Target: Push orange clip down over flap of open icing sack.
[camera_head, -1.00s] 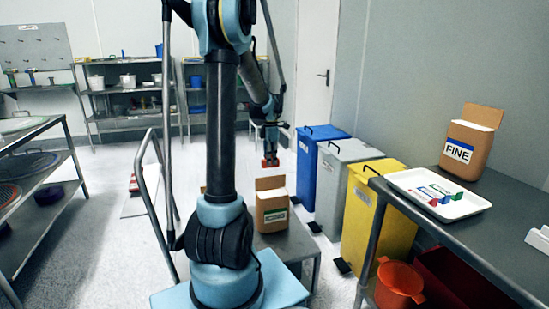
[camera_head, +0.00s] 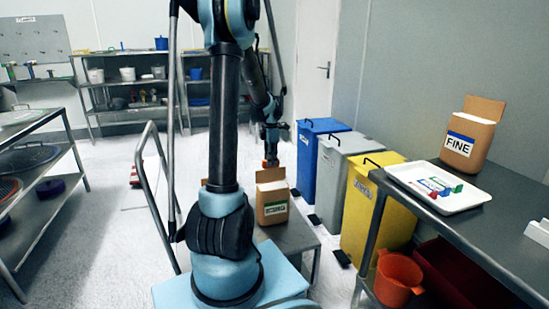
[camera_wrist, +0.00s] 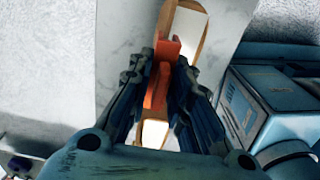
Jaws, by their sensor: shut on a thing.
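The orange clip (camera_head: 270,163) is held in my gripper (camera_head: 271,150), which is shut on it. In the wrist view the clip (camera_wrist: 159,80) stands between my gripper's dark fingers (camera_wrist: 160,72). Below it is the brown open sack (camera_head: 274,207) with its flap (camera_head: 271,185) standing up at the back and a green-edged label on its front. In the wrist view the sack's brown rim (camera_wrist: 168,14) and pale surface show behind and under the clip. The clip is at or just above the flap's top edge; I cannot tell whether they touch.
The sack stands on a low grey bench (camera_head: 293,236). Blue (camera_head: 312,170), grey (camera_head: 336,185) and yellow (camera_head: 371,205) bins stand to its right. A right-hand table holds a white tray (camera_head: 462,203) of coloured clips and a FINE sack (camera_head: 476,130).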

